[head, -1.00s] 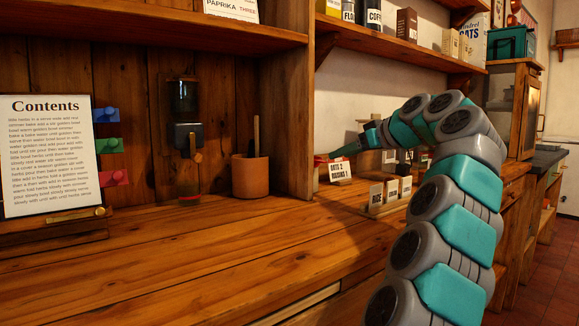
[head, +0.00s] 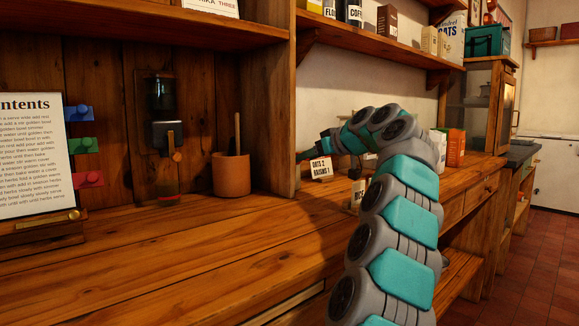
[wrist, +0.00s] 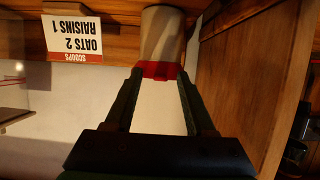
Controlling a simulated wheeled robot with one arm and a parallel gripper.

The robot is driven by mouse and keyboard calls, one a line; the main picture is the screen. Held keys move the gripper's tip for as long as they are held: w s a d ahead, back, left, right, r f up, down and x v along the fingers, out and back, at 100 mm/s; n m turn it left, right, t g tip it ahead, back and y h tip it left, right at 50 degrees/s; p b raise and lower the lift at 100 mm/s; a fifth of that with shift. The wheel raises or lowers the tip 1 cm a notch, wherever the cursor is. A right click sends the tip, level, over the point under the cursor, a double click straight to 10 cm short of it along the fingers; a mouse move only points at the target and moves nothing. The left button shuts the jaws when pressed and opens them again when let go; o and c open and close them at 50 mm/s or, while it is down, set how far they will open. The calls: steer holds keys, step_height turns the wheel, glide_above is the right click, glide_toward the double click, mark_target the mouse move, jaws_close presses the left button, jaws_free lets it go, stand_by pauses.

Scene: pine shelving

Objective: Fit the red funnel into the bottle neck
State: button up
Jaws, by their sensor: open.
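My gripper (wrist: 160,76) is open, its two dark fingers pointing at a pale cylinder with a red band (wrist: 158,70) at its near end. The band lies between or just beyond the fingertips; I cannot tell which, nor whether they touch it. I cannot tell whether this red part is the funnel. In the head view my gripper (head: 304,155) reaches left, just above the card reading "OATS 2 RAISINS 1" (head: 321,169), which shows upside down in the wrist view (wrist: 74,38). I cannot make out a bottle neck in either view.
A wooden panel (wrist: 265,85) stands close on the right in the wrist view. In the head view, a clay pot (head: 231,174), a wall dispenser (head: 163,125) and a contents board (head: 35,155) stand left. The front counter (head: 170,255) is clear.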

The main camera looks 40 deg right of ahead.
steer(key=shift+c, duration=0.3)
jaws_close()
steer(key=shift+r, duration=0.1)
